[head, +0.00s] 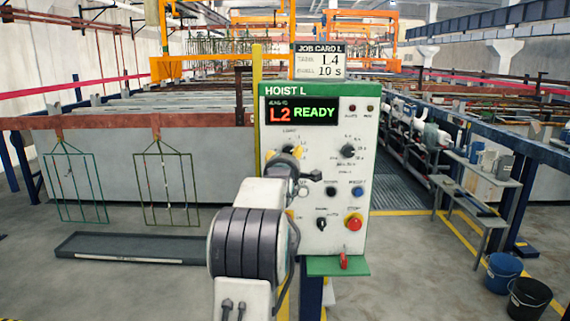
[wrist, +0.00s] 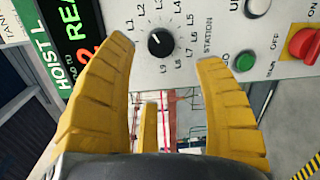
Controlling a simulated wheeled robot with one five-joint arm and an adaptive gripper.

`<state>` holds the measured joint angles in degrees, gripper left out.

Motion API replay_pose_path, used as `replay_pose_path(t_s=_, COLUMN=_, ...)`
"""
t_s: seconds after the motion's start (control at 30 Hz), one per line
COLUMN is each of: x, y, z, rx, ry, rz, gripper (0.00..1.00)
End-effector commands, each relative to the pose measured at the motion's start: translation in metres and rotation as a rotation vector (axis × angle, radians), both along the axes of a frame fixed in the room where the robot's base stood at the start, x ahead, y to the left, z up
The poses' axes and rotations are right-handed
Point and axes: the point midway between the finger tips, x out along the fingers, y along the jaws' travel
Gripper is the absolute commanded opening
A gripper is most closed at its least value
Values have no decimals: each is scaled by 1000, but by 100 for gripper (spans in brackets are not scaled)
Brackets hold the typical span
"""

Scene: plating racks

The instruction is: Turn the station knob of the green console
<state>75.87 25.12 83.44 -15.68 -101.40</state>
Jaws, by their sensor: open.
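The white console with green trim (head: 310,220) is headed HOIST L, and its display reads L2 READY. Its black station knob (wrist: 160,42) shows in the wrist view inside a ring of labels L1 to L9, its white pointer slanting to the upper left. My gripper (wrist: 166,52) is open, its yellow fingers on either side of the knob and apart from it. In the head view my gripper (head: 284,153) is at the console's left side, and my arm hides part of the panel there.
A job card (head: 320,61) above the console reads L.4 and 10 s. A second dial (head: 347,151), a blue button (head: 357,191), a black switch (head: 321,223) and a red stop button (head: 353,222) share the panel. Racks hang at left; buckets (head: 529,299) stand at right.

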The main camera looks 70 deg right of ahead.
Motion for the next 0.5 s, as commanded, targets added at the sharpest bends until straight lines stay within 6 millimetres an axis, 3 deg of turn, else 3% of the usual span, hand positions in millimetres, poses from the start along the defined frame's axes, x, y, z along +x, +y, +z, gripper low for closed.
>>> replay_pose_path(t_s=0.2, x=-5, y=20, z=2, rx=0, ry=0, rz=0, gripper=64)
replay_pose_path(t_s=0.5, x=-8, y=30, z=2, rx=-1, ry=0, rz=0, gripper=64)
